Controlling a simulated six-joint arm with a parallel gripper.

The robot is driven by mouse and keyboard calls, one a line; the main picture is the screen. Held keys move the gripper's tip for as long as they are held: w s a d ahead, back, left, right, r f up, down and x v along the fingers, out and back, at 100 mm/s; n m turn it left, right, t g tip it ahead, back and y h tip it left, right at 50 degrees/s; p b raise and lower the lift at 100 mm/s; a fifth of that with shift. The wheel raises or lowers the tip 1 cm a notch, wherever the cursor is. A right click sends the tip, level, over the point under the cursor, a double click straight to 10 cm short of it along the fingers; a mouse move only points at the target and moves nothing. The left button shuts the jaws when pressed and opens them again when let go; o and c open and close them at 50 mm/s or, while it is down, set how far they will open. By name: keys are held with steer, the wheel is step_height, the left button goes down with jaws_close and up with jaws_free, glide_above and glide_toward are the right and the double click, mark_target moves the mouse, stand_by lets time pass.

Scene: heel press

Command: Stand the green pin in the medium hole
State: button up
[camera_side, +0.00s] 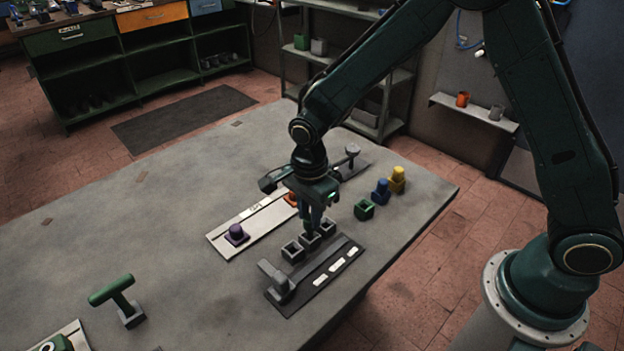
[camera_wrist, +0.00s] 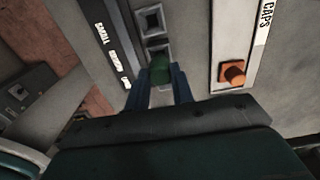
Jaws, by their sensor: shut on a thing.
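My gripper (camera_side: 313,230) points down over the row of grey square holes, with its fingers shut on the green pin (camera_wrist: 160,68). In the side view the fingers hide the pin. In the wrist view the medium hole (camera_wrist: 156,45) lies just beyond the pin's end, and the small hole (camera_wrist: 151,20) lies beyond that. The large hole is hidden by the pin and fingers. In the side view the fingertips are close above the middle of the row; I cannot tell whether the pin touches a hole's rim. A green holder (camera_side: 364,210) stands apart to the right.
A blue pin (camera_side: 381,186) and a yellow pin (camera_side: 398,174) stand in holders behind it. A white strip bears a purple cap (camera_side: 236,232) and an orange cap (camera_wrist: 232,73). A grey lever (camera_side: 275,275) stands by the dark label plate (camera_side: 305,294).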

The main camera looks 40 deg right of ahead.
steer(key=shift+f, duration=1.2)
stand_by(1.7)
steer(key=o, duration=1.1)
steer(key=shift+c, duration=0.2)
steer(key=shift+r, duration=0.1)
step_height(320, 180, up, 14)
steer(key=shift+f, duration=0.2)
